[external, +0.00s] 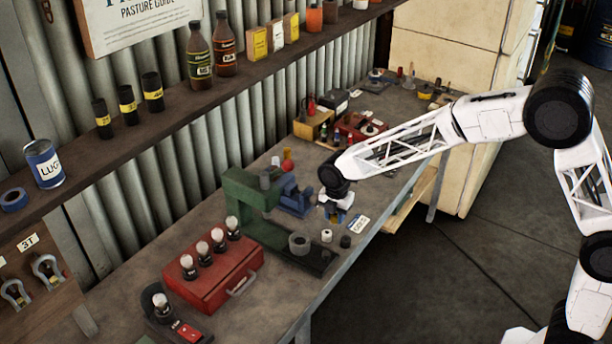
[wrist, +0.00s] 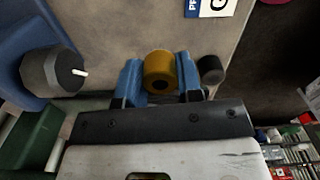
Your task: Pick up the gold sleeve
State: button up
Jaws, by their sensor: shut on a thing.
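The gold sleeve (wrist: 159,70) is a short golden cylinder with a dark hole in its end, seen in the wrist view. My gripper (wrist: 158,78) has its two blue fingers closed against the sleeve's left and right sides. In the external view my gripper (external: 337,217) is over the workbench, right of the green press and near the bench's front edge. The sleeve cannot be made out there. I cannot tell whether it is touching the bench.
The green press (external: 247,202) and blue vise (external: 295,197) stand left of my gripper. A red toolbox (external: 210,281) sits nearer the camera.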

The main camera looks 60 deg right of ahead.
jog(key=s+r, duration=0.1)
jog(key=s, duration=1.4)
jog(key=shift+s, duration=0.3)
jog(key=shift+a, duration=0.1)
notch_tip(320, 180, up, 6)
send_over(300, 241)
jog(key=shift+f, duration=0.1)
jog(key=shift+f, duration=0.25)
jog(key=shift+f, duration=1.7)
jog(key=shift+f, duration=0.35)
dwell(0.9)
